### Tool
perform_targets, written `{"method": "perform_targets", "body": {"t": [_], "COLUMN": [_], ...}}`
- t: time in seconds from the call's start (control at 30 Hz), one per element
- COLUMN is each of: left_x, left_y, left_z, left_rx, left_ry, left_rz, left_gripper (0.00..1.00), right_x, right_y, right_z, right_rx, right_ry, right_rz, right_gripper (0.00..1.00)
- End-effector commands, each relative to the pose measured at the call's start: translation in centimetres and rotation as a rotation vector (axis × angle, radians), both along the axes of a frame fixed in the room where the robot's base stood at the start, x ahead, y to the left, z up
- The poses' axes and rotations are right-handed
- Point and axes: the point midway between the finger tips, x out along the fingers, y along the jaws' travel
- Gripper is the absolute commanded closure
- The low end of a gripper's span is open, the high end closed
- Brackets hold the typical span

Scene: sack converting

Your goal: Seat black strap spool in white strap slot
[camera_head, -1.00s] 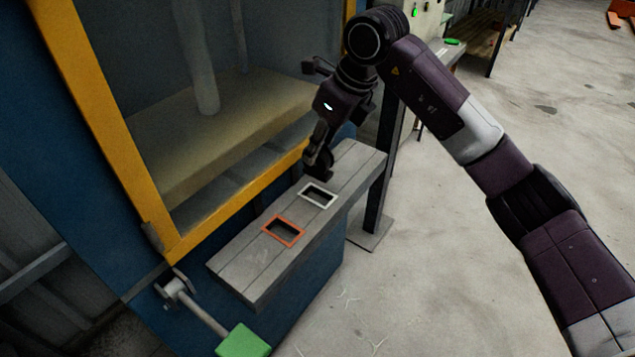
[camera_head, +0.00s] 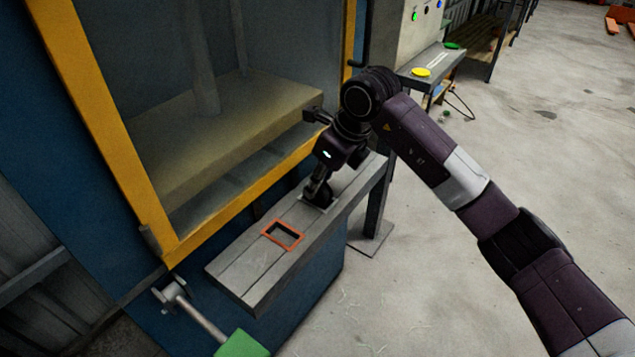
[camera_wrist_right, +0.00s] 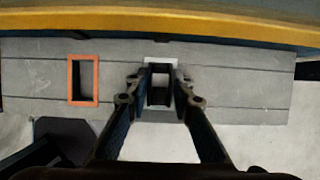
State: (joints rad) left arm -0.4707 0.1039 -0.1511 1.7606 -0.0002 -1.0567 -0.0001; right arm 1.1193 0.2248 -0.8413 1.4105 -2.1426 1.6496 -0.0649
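The black strap spool (camera_wrist_right: 160,88) is between the two fingers of my right gripper (camera_wrist_right: 160,80) in the right wrist view, with a finger against each side. In the head view my right gripper (camera_head: 318,193) is low over the shelf, pointing down. The white strap slot (camera_wrist_right: 159,66) is directly under the spool. Part of its white frame shows around the spool in the wrist view, while the gripper hides most of it in the head view. I cannot tell how deep the spool sits in the slot. My left gripper is not in view.
An orange-framed slot (camera_head: 282,234) is empty in the same grey shelf (camera_head: 245,275). A yellow machine frame (camera_head: 235,198) runs along the shelf's back side. A green pad (camera_head: 242,345) is at the front. A panel with a yellow button (camera_head: 421,72) stands behind my arm.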

Motion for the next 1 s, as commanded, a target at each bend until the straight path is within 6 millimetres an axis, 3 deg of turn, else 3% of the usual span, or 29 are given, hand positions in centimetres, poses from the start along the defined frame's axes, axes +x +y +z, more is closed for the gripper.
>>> {"method": "perform_targets", "body": {"t": [0.13,0.5,1.0], "left_x": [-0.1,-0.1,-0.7], "left_y": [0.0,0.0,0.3], "left_z": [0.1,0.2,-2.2], "left_rx": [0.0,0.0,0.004], "left_ry": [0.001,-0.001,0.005], "left_rz": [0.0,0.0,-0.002], "left_gripper": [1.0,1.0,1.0], "right_x": [0.0,0.0,-2.1], "right_y": [0.0,-0.1,-3.1], "right_z": [0.0,0.4,9.3], "right_rx": [0.0,0.0,0.0], "right_ry": [0.0,-0.001,-0.004], "right_rz": [-0.001,0.0,-0.002], "right_gripper": [0.62,0.62,0.62]}}
